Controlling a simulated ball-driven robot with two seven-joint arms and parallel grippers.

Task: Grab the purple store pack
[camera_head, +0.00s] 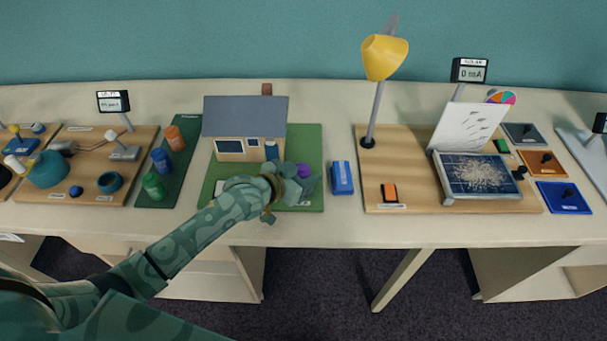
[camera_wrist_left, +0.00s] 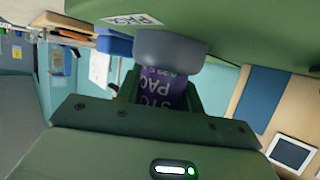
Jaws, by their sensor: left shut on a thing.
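The purple store pack (camera_head: 304,170) is mostly hidden behind my left gripper (camera_head: 293,183) in the head view; only a small purple patch shows. In the left wrist view the purple pack (camera_wrist_left: 163,88), with white lettering, sits between the jaws of the left gripper (camera_wrist_left: 172,72). The left gripper is shut on it. The gripper is at the right part of the green board (camera_head: 313,140), in front of the model house (camera_head: 245,120). My right gripper is not in view.
A blue block (camera_head: 342,178) stands just right of the green board. Orange (camera_head: 175,138), blue (camera_head: 161,160) and green (camera_head: 153,186) bottles stand on a dark green strip at left. A wooden board (camera_head: 400,150) with a yellow lamp (camera_head: 383,57) and solar panel (camera_head: 478,174) is at right.

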